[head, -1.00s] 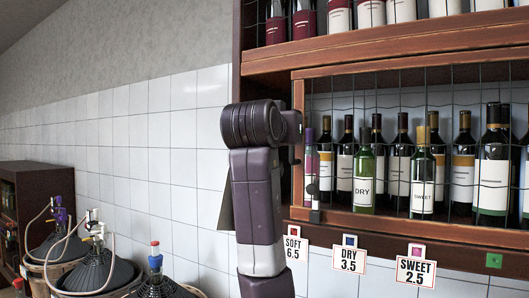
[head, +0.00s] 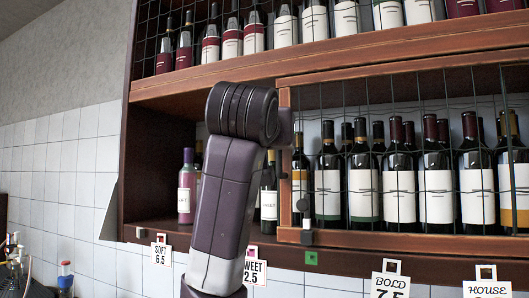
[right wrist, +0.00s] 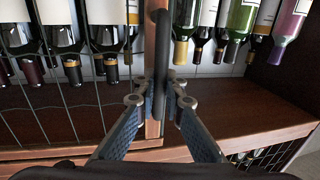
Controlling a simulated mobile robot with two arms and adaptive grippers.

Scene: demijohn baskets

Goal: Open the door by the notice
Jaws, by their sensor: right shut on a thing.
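The door (head: 286,200) is a wood-framed wire-mesh panel on the middle shelf of the wine cabinet. Its left part of the opening stands uncovered, with bottles showing behind no mesh. In the right wrist view, the door's upright frame edge (right wrist: 153,122) runs beside a black bar handle (right wrist: 157,45). My right gripper (right wrist: 162,92) is shut on this handle. In the head view my purple arm hides the gripper and handle. A grey sheet (head: 107,208) stands out at the cabinet's left side, seen nearly edge-on; no writing on it is readable. My left gripper is not in view.
Price cards SOFT (head: 161,249), SWEET (head: 255,266) and BOLD (head: 388,284) hang below the shelf edge. Bottles, such as a purple-topped one (head: 186,190), stand in the uncovered part.

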